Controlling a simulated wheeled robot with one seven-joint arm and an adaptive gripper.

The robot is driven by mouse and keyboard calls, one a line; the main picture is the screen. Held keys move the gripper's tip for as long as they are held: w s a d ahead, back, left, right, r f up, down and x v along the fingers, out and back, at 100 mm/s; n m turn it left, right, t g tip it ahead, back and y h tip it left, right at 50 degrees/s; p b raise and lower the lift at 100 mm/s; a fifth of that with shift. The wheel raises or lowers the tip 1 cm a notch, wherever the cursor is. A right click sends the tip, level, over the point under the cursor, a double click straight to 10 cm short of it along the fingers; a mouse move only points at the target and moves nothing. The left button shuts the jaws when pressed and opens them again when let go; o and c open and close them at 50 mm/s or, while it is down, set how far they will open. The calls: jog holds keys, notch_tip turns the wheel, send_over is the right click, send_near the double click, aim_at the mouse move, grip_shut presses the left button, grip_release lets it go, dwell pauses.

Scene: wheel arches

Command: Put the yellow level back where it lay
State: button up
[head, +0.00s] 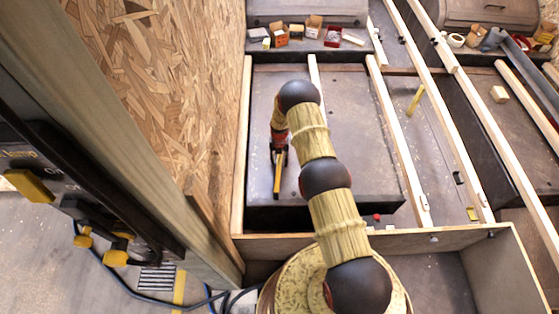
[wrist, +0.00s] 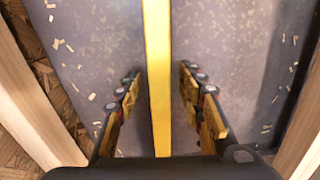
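The yellow level (head: 278,177) is a long, narrow yellow bar over the dark grey surface between the pale timber rails. In the wrist view the level (wrist: 158,80) runs from the top edge down to my gripper's body, between the two fingers. My gripper (head: 279,150) is at the level's far part in the head view. In the wrist view the fingers of my gripper (wrist: 160,78) are spread, with narrow gaps on both sides of the level. I cannot tell whether the level rests fully on the surface.
Pale timber rails (head: 396,140) run along the surface. An OSB wall (head: 165,80) stands close on the left. Another yellow strip (head: 415,100) lies farther right. Small boxes (head: 297,30) stand on the back ledge. A wooden block (head: 499,94) lies at right.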

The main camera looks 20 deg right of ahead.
jog(key=shift+r, duration=0.15)
notch_tip(320, 180, up, 12)
dwell(0.4)
dwell(0.3)
